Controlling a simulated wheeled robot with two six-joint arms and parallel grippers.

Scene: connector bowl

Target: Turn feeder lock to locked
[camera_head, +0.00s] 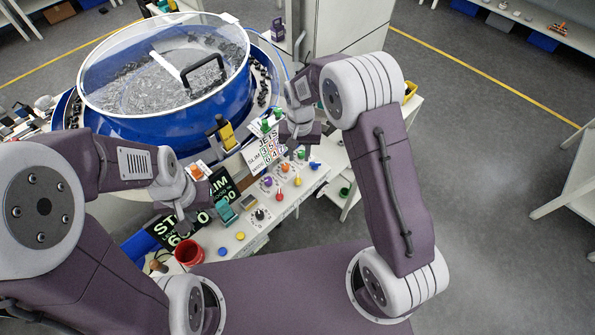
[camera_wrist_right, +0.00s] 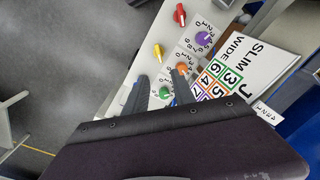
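The control panel (camera_head: 250,225) carries several knobs and small handles; I cannot read which one is the feeder lock. In the head view there are a green knob (camera_head: 301,154), an orange knob (camera_head: 285,167), a purple knob (camera_head: 267,181), and blue (camera_head: 315,165), yellow (camera_head: 298,181) and red (camera_head: 279,195) handles. My right gripper (camera_wrist_right: 160,84) is open above the panel's far end. In the wrist view the green knob (camera_wrist_right: 165,92) shows between its fingers, and the orange knob (camera_wrist_right: 182,68) lies by the right fingertip. My left gripper (camera_head: 185,210) hovers over the panel's near left; its fingers are unclear.
The blue feeder bowl (camera_head: 185,118) with a clear lid stands behind the panel. A white sign (camera_head: 262,150) and dark signs (camera_head: 170,232) stand along the panel's back. A red cup (camera_head: 189,253) is at the near left. Open floor lies to the right.

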